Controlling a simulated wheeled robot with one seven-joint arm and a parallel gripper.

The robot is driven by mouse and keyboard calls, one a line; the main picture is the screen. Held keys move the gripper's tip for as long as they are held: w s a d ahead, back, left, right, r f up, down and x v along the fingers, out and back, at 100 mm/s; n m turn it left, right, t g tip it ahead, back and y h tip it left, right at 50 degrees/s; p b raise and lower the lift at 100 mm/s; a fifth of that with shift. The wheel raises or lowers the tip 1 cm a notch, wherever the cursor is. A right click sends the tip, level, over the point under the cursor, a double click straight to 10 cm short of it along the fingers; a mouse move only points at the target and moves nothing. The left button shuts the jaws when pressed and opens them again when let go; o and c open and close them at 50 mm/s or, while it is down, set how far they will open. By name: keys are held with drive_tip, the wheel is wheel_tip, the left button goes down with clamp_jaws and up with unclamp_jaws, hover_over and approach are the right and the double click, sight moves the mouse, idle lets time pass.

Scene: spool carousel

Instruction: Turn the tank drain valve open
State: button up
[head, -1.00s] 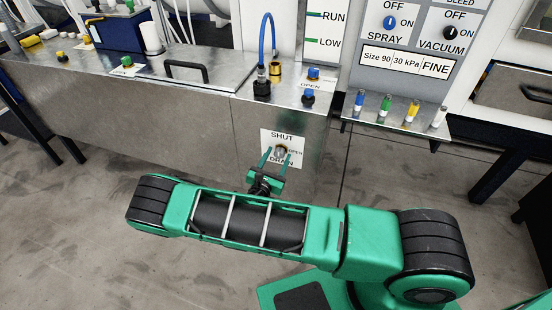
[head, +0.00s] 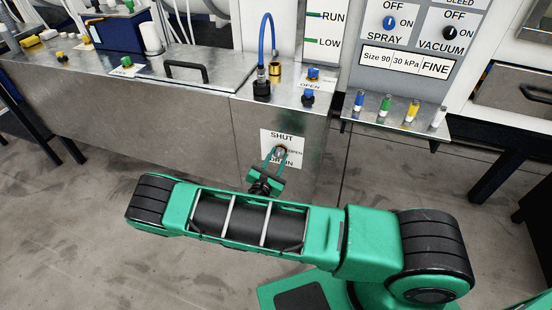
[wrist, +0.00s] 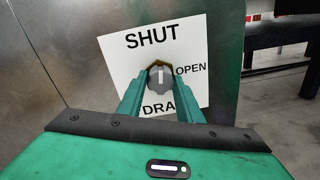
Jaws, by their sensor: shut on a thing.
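The drain valve is a small grey knob (wrist: 160,76) with a white mark, on a white plate (wrist: 115,62) lettered SHUT at the top, OPEN at the right and DRAIN below. In the wrist view the mark stands upright, toward SHUT. The plate is on the front of the metal tank cabinet, and it also shows in the head view (head: 270,136). My gripper (wrist: 160,82) has its two green fingers closed on the knob, one on each side. In the head view my gripper (head: 279,152) reaches the plate and hides part of the knob and the lower lettering.
The metal cabinet (head: 150,110) has a handled lid on top and a blue hose near its right end. A small shelf (head: 395,125) with several coloured vials juts out to the right. The floor in front is clear.

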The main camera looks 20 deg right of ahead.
drive_tip(key=m, duration=0.4)
drive_tip(key=shift+w+a+r, duration=0.1)
drive_tip(key=shift+a, duration=0.1)
drive_tip(key=m, duration=0.8)
drive_tip(key=shift+y, duration=0.3)
drive_tip(key=shift+m, duration=1.7)
drive_tip(key=o, duration=0.9)
drive_tip(key=shift+d, duration=0.1)
drive_tip(key=shift+o, duration=0.7)
